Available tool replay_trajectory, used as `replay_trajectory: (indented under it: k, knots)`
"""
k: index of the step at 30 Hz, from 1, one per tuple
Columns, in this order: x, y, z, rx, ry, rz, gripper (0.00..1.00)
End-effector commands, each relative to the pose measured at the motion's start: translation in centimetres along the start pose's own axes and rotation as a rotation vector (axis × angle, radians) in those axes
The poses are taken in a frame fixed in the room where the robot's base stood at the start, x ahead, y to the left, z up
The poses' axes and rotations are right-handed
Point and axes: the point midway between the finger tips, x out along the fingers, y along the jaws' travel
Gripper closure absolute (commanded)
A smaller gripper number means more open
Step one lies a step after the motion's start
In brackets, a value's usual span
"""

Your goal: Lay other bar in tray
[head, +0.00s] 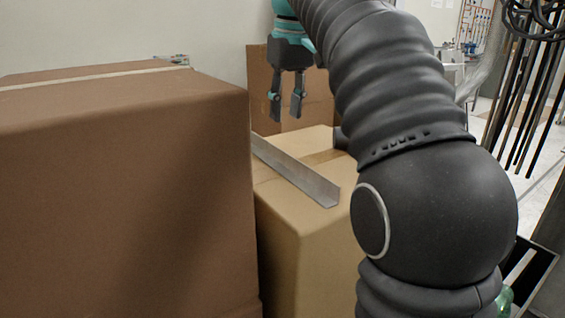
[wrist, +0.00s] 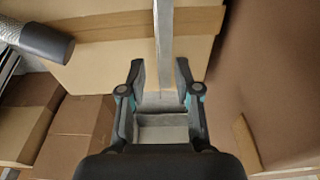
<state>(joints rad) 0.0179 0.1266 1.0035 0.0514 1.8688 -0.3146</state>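A grey metal angle bar (head: 297,171) lies across the top of a cardboard box (head: 283,226), its near end at the box's front edge. My gripper (head: 286,120) hangs fingers down above the box, apart from the bar. Its two fingers are spread with nothing between them. In the wrist view the bar (wrist: 163,32) runs down from the top edge, in line with the gap of my open gripper (wrist: 160,63). I cannot make out a tray for certain; a dark-framed thing (head: 535,272) at the lower right of the head view is mostly hidden by my arm.
A taller brown box (head: 120,190) stands close on the left. An upright cardboard panel (head: 308,100) rises behind the bar. A dark cylinder with a silvery hose (wrist: 45,42) lies at the left of the wrist view. Dark rods (head: 520,110) stand at the right.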

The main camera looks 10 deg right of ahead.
Motion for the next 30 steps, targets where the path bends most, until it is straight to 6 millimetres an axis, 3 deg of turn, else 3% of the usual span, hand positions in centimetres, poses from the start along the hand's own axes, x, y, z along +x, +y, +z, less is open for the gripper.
replay_trajectory:
  k: [7, 14, 24, 30]
  knots:
    - [3.9, 0.1, 0.1, 0.001, -0.002, 0.0, 0.68]
    - [5.2, 0.1, 0.1, 0.002, -0.001, 0.0, 0.68]
    - [9.5, 0.6, 0.5, 0.002, -0.002, 0.0, 0.68]
    - [10.2, 0.6, 0.5, 0.002, 0.0, 0.0, 0.68]
